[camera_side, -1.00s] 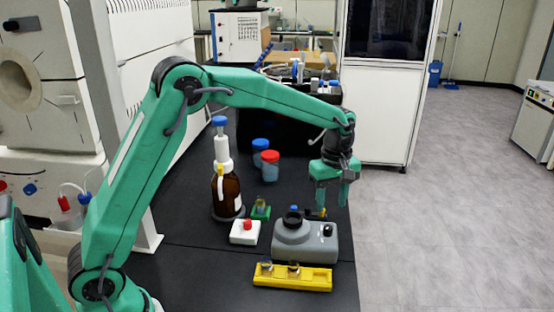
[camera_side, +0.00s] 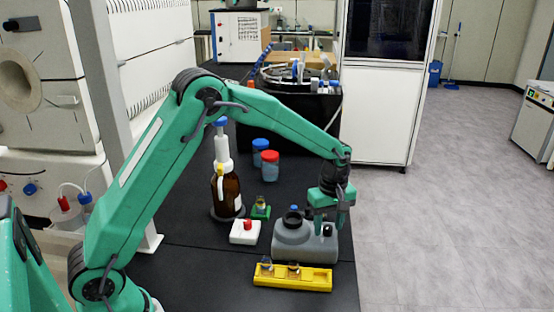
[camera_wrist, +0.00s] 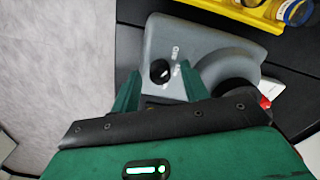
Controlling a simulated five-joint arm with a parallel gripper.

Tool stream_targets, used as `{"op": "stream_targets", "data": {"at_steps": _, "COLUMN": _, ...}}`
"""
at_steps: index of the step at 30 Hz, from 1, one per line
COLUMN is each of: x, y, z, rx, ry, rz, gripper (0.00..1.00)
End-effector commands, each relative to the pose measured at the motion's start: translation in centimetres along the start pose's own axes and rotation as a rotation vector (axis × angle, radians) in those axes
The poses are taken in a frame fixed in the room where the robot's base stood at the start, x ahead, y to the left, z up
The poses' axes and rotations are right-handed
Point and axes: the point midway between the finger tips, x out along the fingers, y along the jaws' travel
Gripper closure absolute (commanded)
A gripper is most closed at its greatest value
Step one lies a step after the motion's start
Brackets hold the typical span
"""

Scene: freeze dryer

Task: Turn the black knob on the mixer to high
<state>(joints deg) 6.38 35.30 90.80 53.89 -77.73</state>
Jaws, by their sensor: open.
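The grey mixer (camera_side: 300,247) stands on the black bench, with a round black cup on its left part. It also shows in the wrist view (camera_wrist: 172,45). The black knob (camera_side: 327,230) is on the mixer's right part. In the wrist view the knob (camera_wrist: 160,71) has a white pointer mark and small white lettering beside it. My green gripper (camera_side: 329,222) is just above and behind the knob in the side view. In the wrist view my gripper's fingers (camera_wrist: 158,90) are apart, with the knob showing between and just beyond them. The gripper is open and empty.
A yellow rack (camera_side: 300,284) with small vials lies in front of the mixer. A white box with a red button (camera_side: 244,236), a brown bottle (camera_side: 232,192) and blue- and red-capped jars (camera_side: 270,172) stand to its left. The bench's right edge is close to the mixer.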

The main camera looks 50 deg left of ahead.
Motion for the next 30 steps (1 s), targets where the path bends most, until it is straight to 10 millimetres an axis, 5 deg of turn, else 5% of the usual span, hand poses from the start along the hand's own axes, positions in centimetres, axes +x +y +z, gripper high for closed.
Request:
{"op": "stream_targets", "data": {"at_steps": 8, "x": 0.17, "y": -0.01, "z": 0.00, "rx": 0.000, "ry": 0.000, "rz": 0.000, "gripper": 0.55}}
{"op": "stream_targets", "data": {"at_steps": 15, "x": 0.14, "y": -0.01, "z": 0.00, "rx": 0.000, "ry": 0.000, "rz": 0.000, "gripper": 1.00}}
{"op": "stream_targets", "data": {"at_steps": 30, "x": 0.11, "y": -0.02, "z": 0.00, "rx": 0.083, "ry": 0.000, "rz": -0.001, "gripper": 1.00}}
